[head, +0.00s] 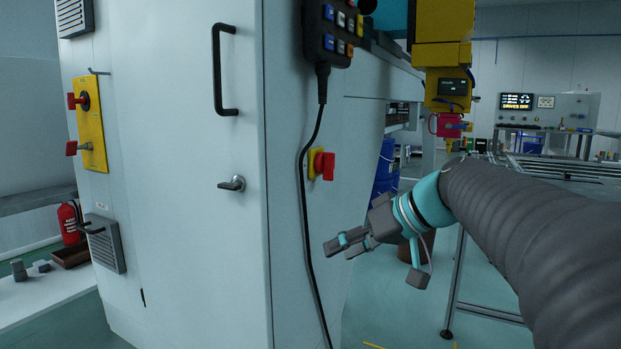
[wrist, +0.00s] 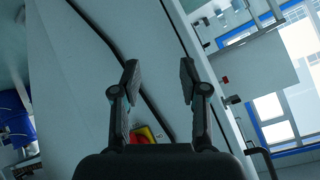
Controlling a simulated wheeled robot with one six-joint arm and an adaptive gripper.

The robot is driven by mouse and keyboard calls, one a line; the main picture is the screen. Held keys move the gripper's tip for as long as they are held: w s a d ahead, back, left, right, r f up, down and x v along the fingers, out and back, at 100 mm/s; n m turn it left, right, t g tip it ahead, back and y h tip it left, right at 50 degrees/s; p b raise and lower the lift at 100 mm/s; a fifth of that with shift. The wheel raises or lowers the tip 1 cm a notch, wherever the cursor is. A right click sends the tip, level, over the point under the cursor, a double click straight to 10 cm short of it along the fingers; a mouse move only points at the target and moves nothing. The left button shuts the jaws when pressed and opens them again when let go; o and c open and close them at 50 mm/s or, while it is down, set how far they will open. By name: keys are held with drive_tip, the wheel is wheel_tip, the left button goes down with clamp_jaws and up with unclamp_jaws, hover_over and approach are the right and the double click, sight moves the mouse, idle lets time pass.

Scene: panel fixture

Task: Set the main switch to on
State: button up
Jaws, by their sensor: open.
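A red rotary switch handle (head: 325,165) on a yellow plate sits on the right side face of the grey cabinet. The same red and yellow switch shows partly in the wrist view (wrist: 143,134), low between my fingers, with its lower part hidden by my gripper body. A yellow panel (head: 91,122) on the cabinet front carries two red-handled switches. No readable label tells which is the main switch. My gripper (head: 340,244) is open and empty, below and right of the side switch and apart from it. Its two fingers are spread in the wrist view (wrist: 158,70).
A black cable (head: 306,190) hangs from a button pendant (head: 333,30) down the cabinet side, left of the side switch. The front has a black door handle (head: 220,70) and a lock knob (head: 232,184). A metal frame table (head: 560,170) stands to the right.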

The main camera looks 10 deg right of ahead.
drive_tip(key=w+d+r+n+t+y+b, duration=0.25)
drive_tip(key=w+d+r, duration=0.2)
drive_tip(key=w, duration=0.25)
drive_tip(key=n+t+y, duration=0.2)
drive_tip(key=n+y, duration=0.2)
approach(334, 164)
drive_tip(key=shift+g, duration=0.25)
drive_tip(key=x, duration=0.9)
drive_tip(key=shift+w+a, duration=0.25)
drive_tip(key=shift+w, duration=0.15)
drive_tip(key=shift+c, duration=0.3)
drive_tip(key=shift+r, duration=0.1)
clamp_jaws()
